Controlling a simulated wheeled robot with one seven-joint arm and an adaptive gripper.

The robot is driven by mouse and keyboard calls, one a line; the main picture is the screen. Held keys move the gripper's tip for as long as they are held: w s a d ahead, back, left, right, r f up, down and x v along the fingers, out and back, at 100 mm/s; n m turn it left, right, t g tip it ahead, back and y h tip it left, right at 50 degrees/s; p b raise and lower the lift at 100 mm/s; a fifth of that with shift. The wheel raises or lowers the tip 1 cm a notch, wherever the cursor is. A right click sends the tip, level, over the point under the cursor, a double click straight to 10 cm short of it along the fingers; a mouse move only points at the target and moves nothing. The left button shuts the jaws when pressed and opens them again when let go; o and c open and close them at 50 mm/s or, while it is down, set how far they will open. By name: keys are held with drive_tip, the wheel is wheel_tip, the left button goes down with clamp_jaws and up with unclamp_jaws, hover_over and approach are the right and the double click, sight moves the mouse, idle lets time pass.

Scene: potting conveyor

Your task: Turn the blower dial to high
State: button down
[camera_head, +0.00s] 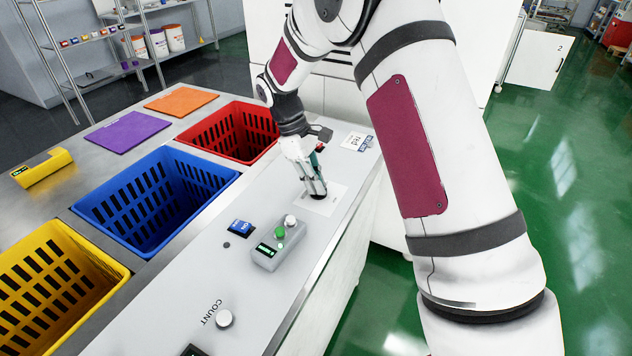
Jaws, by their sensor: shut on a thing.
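The blower dial (318,197) looks like a small dark knob on a white label plate (325,205), on the grey panel right of the red crate. My gripper (315,189) points down over this plate, and its fingers are shut on the dial. The fingers cover most of the dial, so its pointer and setting are hidden. The marks on the plate are too small to read.
A small box with a green button (280,232) and a white knob stands nearer on the panel. A COUNT knob (224,318) is nearer still. Red (275,155), blue (165,252) and yellow (118,272) crates line the left. A printed card (357,141) lies behind my gripper.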

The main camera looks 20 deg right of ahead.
idle(0.3)
drive_tip(key=c, duration=1.6)
unclamp_jaws()
drive_tip(key=shift+c, duration=0.2)
drive_tip(key=v, duration=1.2)
